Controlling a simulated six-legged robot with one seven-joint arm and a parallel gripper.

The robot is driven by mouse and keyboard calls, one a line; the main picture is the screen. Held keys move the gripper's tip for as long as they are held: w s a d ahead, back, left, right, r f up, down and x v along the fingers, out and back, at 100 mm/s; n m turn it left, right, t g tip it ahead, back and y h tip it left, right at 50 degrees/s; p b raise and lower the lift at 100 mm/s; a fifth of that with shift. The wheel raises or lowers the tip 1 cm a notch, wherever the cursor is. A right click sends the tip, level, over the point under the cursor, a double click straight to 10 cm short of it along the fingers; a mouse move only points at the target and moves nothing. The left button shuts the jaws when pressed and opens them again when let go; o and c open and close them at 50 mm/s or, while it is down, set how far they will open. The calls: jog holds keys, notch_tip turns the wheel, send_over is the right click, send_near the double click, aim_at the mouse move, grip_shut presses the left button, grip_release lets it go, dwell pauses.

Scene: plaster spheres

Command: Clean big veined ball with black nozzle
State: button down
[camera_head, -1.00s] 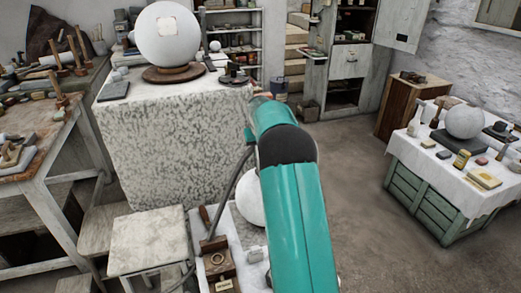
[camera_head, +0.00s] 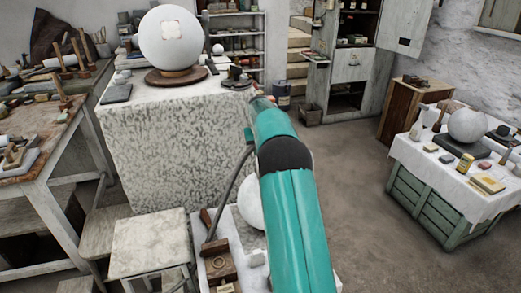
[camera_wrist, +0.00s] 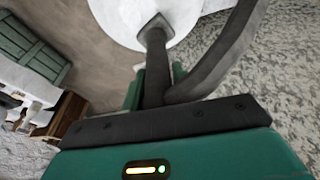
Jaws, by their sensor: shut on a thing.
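A big pale ball (camera_head: 172,38) with a small squarish cream patch stands on a round brown base on the speckled stone block. I cannot make out veins on it. A second pale ball (camera_head: 248,203) is partly hidden behind my arm, low on a white-topped stand. In the wrist view, my gripper (camera_wrist: 152,82) is shut on the black nozzle (camera_wrist: 156,48), whose dark hose (camera_wrist: 222,58) curves away to the upper right. The nozzle's tip overlaps a large white round surface (camera_wrist: 122,14); I cannot tell whether they touch.
The speckled block (camera_head: 170,140) is close left of my arm. A cloth-covered crate table (camera_head: 430,200) with a grey ball (camera_head: 467,125) stands right. The floor (camera_head: 350,180) between is clear.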

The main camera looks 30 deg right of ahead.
jog(key=shift+s+a+r, duration=0.2)
jog(key=shift+s+r, duration=0.4)
jog(key=shift+r, duration=0.15)
jog(key=shift+w+a+r, duration=0.1)
jog(key=shift+w+r, duration=0.1)
jog(key=shift+r, duration=1.05)
jog(key=shift+w+a+r, duration=0.1)
jog(key=shift+w+r, duration=0.05)
jog(key=shift+r, duration=0.85)
jog(key=shift+w+r, duration=0.1)
jog(key=shift+r, duration=0.85)
